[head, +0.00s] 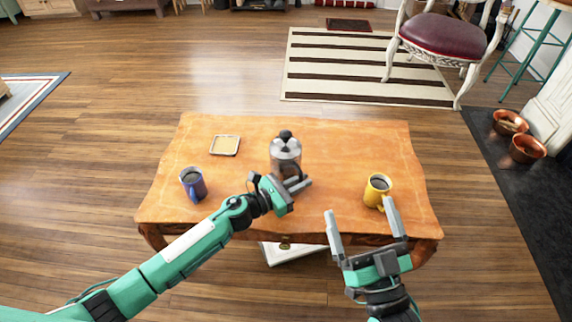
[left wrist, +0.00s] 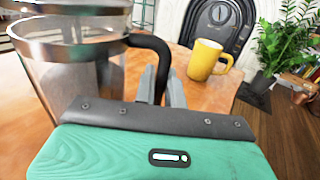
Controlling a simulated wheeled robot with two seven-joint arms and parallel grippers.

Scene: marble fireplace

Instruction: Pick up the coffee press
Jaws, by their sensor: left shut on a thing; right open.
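The coffee press (head: 285,155) is a glass and metal pot with a black knob and black handle. It stands upright near the middle of the orange wooden table (head: 330,135). My left gripper (head: 297,184) is at its near side, shut on the black handle. In the left wrist view the coffee press (left wrist: 70,60) fills the left side, and the fingers of my left gripper (left wrist: 162,88) close around the lower part of its handle. My right gripper (head: 363,218) is open and empty over the table's front right edge.
A blue mug (head: 194,185) stands at the table's left and a yellow mug (head: 377,188) at its right, close to my right gripper. A small square dish (head: 225,145) lies back left. The table's back right is clear.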

